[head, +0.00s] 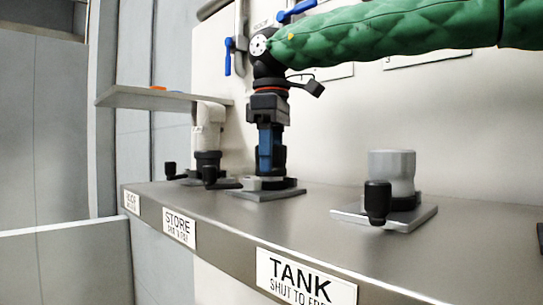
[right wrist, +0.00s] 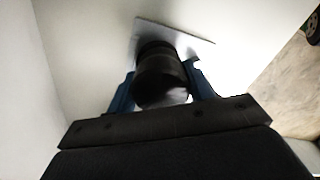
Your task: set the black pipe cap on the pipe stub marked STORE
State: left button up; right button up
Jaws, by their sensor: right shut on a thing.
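My right gripper (head: 270,155) points straight down over the middle station of the shelf, behind the STORE label (head: 179,227). Its blue fingers are shut on the black pipe cap (head: 281,158). In the right wrist view the cap (right wrist: 161,75) shows as a black cylinder between the blue fingers (right wrist: 160,88). The cap is right above the light base plate (head: 285,193) of that station. The STORE pipe stub is hidden by the cap and fingers, so I cannot tell whether the cap is fully seated. My left gripper is not in view.
A grey pipe stub (head: 391,170) with a black-handled lever (head: 377,202) stands to the right, behind the TANK label (head: 300,283). A pale pipe fitting (head: 207,125) stands close on the left. A small ledge (head: 150,98) juts out above it. Blue-handled valves (head: 228,55) hang on the wall.

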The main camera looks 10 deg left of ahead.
jog(key=shift+f+b, duration=0.3)
jog(key=shift+f, duration=0.1)
dwell(0.5)
jog(key=o, duration=1.1)
jog(key=shift+c, duration=0.2)
notch_tip(320, 180, up, 6)
jog(key=shift+r+b, duration=0.1)
jog(key=shift+b, duration=0.65)
jog(key=shift+r, duration=0.8)
